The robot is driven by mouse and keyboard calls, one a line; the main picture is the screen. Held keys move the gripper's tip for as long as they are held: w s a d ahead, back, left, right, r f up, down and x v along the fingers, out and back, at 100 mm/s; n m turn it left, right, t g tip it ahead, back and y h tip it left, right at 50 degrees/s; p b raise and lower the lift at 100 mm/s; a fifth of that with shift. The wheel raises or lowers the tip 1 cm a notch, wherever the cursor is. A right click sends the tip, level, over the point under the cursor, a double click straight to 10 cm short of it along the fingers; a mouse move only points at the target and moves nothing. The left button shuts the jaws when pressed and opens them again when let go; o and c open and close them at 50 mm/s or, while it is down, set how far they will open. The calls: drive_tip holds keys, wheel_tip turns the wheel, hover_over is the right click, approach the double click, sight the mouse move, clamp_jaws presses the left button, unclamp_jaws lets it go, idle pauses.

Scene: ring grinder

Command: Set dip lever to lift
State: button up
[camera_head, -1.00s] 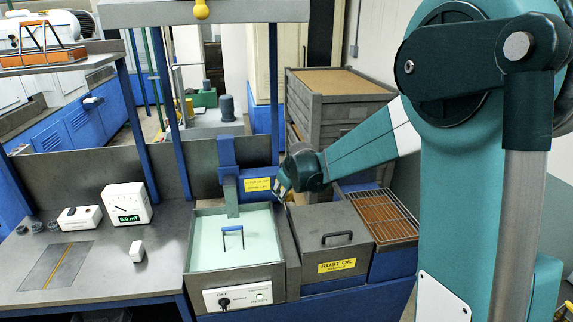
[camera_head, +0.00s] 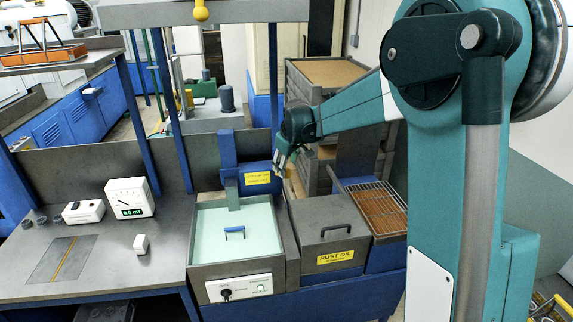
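My gripper (camera_head: 280,167) hangs beside the right end of the blue bracket (camera_head: 228,152) behind the green liquid tank (camera_head: 191,240). It points downward. Its fingers are small and dark here, and I cannot tell whether they are open or shut, or whether they touch the bracket. A yellow label (camera_head: 257,178) sits on the bracket, its text too small to read. I cannot make out the dip lever clearly; it may be behind my gripper. A blue handle (camera_head: 234,230) shows just above the liquid.
The rust oil tank (camera_head: 335,235) with its lidded handle stands to the right of the green tank. A wire rack (camera_head: 377,205) is beyond it. A meter (camera_head: 130,199) and small white boxes stand on the bench to the left.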

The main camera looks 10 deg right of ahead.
drive_tip(key=shift+s+r, duration=0.15)
drive_tip(key=shift+r, duration=0.1)
drive_tip(key=shift+a, duration=0.1)
drive_tip(key=shift+r, duration=0.1)
drive_tip(key=c, duration=0.6)
drive_tip(key=shift+s+r, duration=0.2)
drive_tip(key=shift+r, duration=0.35)
drive_tip(key=c, duration=0.7)
drive_tip(key=s+r+m, duration=0.1)
drive_tip(key=r+m, duration=0.1)
drive_tip(key=r, duration=0.2)
drive_tip(key=s+d+r+m+t, duration=0.1)
drive_tip(key=r+m, duration=0.2)
drive_tip(key=r, duration=0.1)
drive_tip(key=s+d+r+m, duration=0.1)
drive_tip(key=r+m, duration=0.1)
drive_tip(key=r, duration=0.3)
drive_tip(key=shift+s+d+m+y, duration=0.15)
drive_tip(key=shift+s+m+y, duration=0.05)
drive_tip(key=shift+m+y, duration=0.1)
clamp_jaws()
